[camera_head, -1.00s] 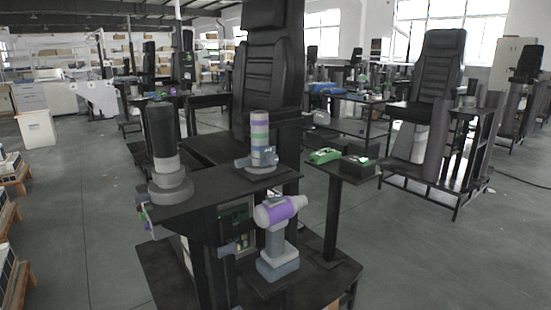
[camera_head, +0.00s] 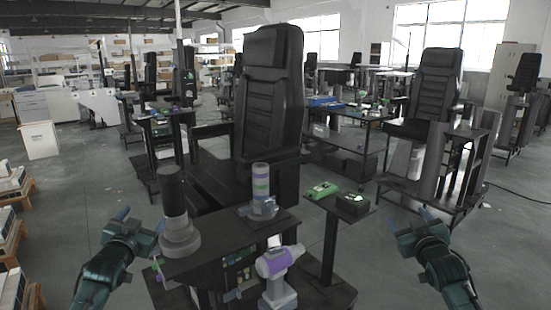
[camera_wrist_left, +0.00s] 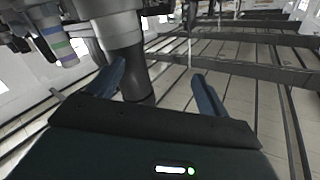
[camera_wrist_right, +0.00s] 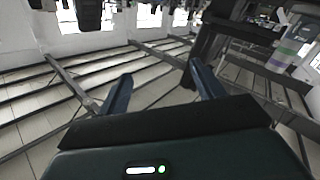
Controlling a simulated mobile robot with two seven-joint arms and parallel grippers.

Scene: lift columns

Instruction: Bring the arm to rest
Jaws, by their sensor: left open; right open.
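My left gripper (camera_head: 140,221) is open and empty, just left of a grey-and-black column on the bench in the head view. In the left wrist view its two blue fingers (camera_wrist_left: 160,72) are spread, and the column (camera_wrist_left: 123,45) shows beyond the left finger. I cannot tell whether they touch. My right gripper (camera_head: 407,219) is open and empty, out to the right over the floor. In the right wrist view its fingers (camera_wrist_right: 160,72) are spread with only floor and frame bars between them.
The dark bench (camera_head: 215,252) carries the column (camera_head: 178,212), a banded cylinder (camera_head: 261,186) and, lower, a purple-and-grey drill-like tool (camera_head: 276,262). A black seat (camera_head: 268,95) stands behind. A small stand (camera_head: 335,206) holds green items. Open floor (camera_head: 385,270) lies between bench and right arm.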

